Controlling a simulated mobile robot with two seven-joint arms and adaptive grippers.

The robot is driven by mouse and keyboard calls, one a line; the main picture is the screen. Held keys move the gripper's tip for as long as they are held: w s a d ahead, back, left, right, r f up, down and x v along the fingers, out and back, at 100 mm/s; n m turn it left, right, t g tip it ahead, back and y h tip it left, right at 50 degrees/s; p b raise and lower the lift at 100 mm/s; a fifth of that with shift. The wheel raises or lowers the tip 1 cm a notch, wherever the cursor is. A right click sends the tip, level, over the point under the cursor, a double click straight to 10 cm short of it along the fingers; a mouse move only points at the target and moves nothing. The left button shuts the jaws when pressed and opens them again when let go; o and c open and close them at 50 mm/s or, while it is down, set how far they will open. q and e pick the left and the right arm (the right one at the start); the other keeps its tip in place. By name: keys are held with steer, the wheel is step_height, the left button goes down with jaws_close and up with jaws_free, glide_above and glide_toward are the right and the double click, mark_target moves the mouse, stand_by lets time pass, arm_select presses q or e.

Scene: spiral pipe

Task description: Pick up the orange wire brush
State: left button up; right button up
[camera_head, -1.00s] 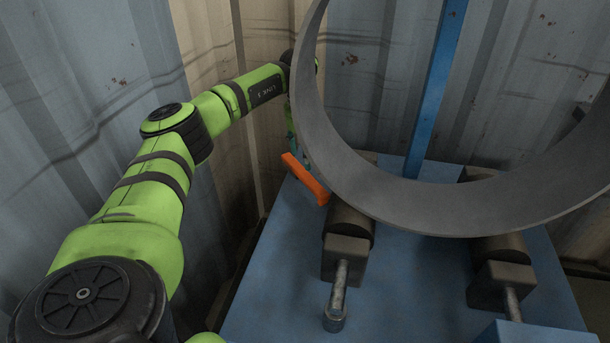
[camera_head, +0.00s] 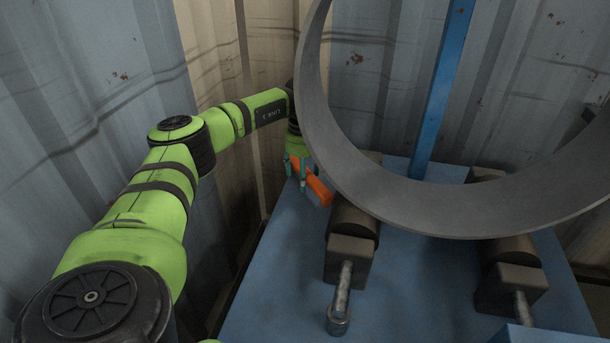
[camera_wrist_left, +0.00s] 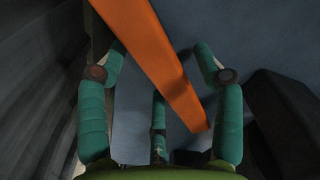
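The orange wire brush (camera_head: 318,188) lies on the blue table in the head view, left of the grey ring and its rollers. Its near part shows and its far part is partly hidden by my gripper. My left gripper (camera_head: 303,182) is at the brush, with its teal fingers around it. In the left wrist view the orange brush (camera_wrist_left: 165,65) runs diagonally between the spread teal fingers of my left gripper (camera_wrist_left: 165,85). Gaps show between the fingers and the brush, so the gripper is open. Bristles cannot be made out. My right gripper is not in view.
The large grey ring (camera_head: 420,200) rests on dark rollers (camera_head: 352,222) close to the right of the brush. A blue post (camera_head: 440,90) stands behind. Corrugated walls (camera_head: 225,50) are close to the left and behind. The blue table (camera_head: 270,290) is clear at the front left.

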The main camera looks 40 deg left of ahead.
arm_select(q)
jaws_close()
steer(key=shift+r, duration=0.1)
steer(key=shift+r, duration=0.35)
step_height(320, 180, up, 9)
steer(key=shift+r+p, duration=0.1)
steer(key=shift+p, duration=0.95)
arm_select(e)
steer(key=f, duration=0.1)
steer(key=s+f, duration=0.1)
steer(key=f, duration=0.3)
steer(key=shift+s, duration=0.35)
arm_select(q)
steer(key=c, duration=0.8)
jaws_free()
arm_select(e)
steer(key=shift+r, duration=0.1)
